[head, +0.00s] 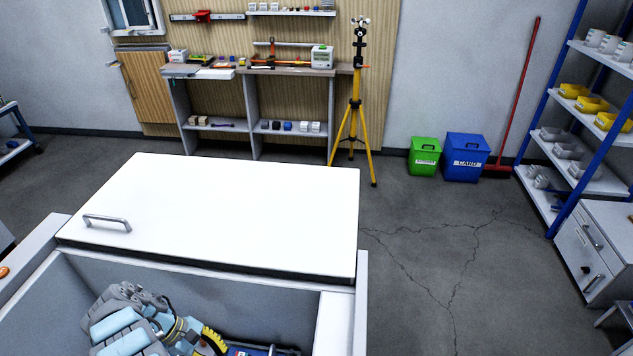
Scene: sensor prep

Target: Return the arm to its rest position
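At the bottom left is an open white box or drawer (30,262). A white panel with a grey handle (108,223) spans its far side.
A workbench (248,72) with small items stands at the back wall. To its right are a yellow tripod (355,103), a green bin (424,157), a blue bin (466,158) and a red broom (525,88). Blue-framed shelves stand right. The cracked floor (430,250) between is clear.

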